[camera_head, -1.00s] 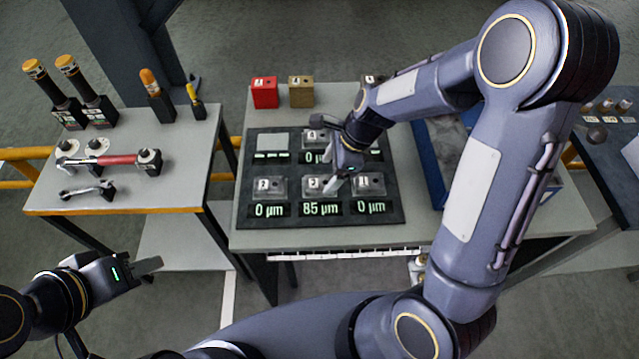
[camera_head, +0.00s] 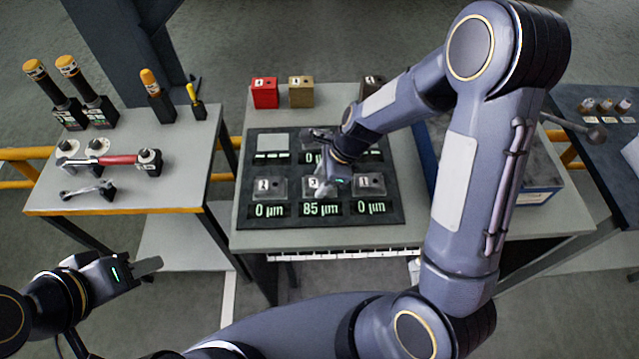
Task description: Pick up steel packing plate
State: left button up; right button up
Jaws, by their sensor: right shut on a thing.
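Several small grey metal pieces sit on labelled stations of a dark measuring mat (camera_head: 392,214) on the middle table. My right gripper (camera_head: 323,190) is down at the front middle station, whose display (camera_head: 321,207) reads 85 µm. It is shut on a small piece there, which I take for the steel packing plate; its fingers and wrist hide most of it. I cannot see clearance between the piece and the station. My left gripper (camera_head: 148,266) is over the floor at lower left, apart from the tables; its jaw gap does not show.
Red (camera_head: 265,93) and brass (camera_head: 301,92) blocks stand behind the mat, with a dark block (camera_head: 373,88) to their right. A blue tray (camera_head: 538,195) lies partly behind my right arm. The left table (camera_head: 130,190) holds tools.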

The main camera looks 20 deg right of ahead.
aim_at(312, 185)
jog(key=shift+r, duration=0.15)
jog(key=shift+c, duration=0.4)
jog(key=shift+w+r, duration=0.1)
jog(key=shift+r, duration=0.1)
jog(key=r, duration=0.3)
jog(key=shift+s+a+r, duration=0.15)
jog(key=shift+s+r, duration=0.05)
jog(key=shift+s, duration=0.05)
jog(key=s+a+r+p, duration=0.2)
jog(key=s+a+r, duration=0.2)
jog(key=s+r, duration=0.5)
jog(key=s, duration=0.4)
jog(key=shift+p, duration=0.4)
